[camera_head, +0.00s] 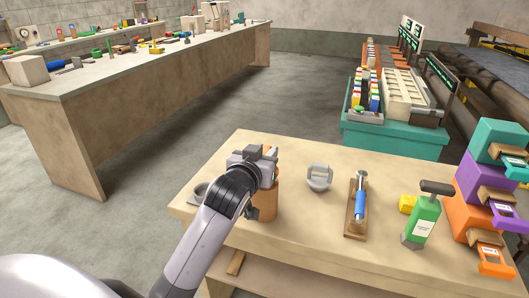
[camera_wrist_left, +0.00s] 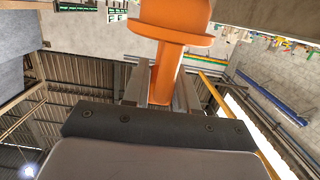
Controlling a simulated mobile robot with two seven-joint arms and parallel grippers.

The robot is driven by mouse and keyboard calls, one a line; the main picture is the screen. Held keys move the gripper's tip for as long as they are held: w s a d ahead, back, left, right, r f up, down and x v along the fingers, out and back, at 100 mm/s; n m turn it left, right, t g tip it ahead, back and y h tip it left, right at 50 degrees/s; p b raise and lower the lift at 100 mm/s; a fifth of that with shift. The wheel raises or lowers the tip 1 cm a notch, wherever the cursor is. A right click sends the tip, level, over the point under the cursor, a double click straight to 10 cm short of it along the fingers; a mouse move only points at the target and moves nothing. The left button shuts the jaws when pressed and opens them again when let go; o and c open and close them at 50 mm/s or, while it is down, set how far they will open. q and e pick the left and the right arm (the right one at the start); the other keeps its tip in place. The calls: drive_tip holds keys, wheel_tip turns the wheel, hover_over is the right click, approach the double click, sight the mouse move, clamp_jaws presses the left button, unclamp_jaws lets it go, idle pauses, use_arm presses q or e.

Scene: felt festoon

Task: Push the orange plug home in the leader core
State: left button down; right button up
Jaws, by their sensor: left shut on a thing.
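My left gripper (camera_head: 262,160) is over the near-left part of the wooden table, at the top of a brown upright cylinder (camera_head: 266,202) that looks like the leader core. In the left wrist view the gripper (camera_wrist_left: 160,92) is shut on the narrow stem of the orange plug (camera_wrist_left: 172,35). The plug's wide flange and thicker end extend beyond the fingers. In the head view only a small orange patch (camera_head: 269,150) shows at the gripper. The wrist and fingers hide where plug and core meet, so I cannot tell how they touch. My right gripper is not in view.
On the table (camera_head: 310,225) stand a grey ring-shaped fitting (camera_head: 319,177), a blue-handled tool on a wooden board (camera_head: 360,205), a green bottle (camera_head: 421,222), a yellow block (camera_head: 407,204) and stacked coloured bins (camera_head: 480,195).

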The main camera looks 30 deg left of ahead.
use_arm(q)
drive_tip(key=shift+f+b, duration=0.7)
drive_tip(key=shift+f, duration=0.7)
drive_tip(key=shift+f, duration=0.15)
drive_tip(key=c, duration=0.8)
unclamp_jaws()
drive_tip(key=v, duration=0.7)
drive_tip(key=shift+s, duration=0.15)
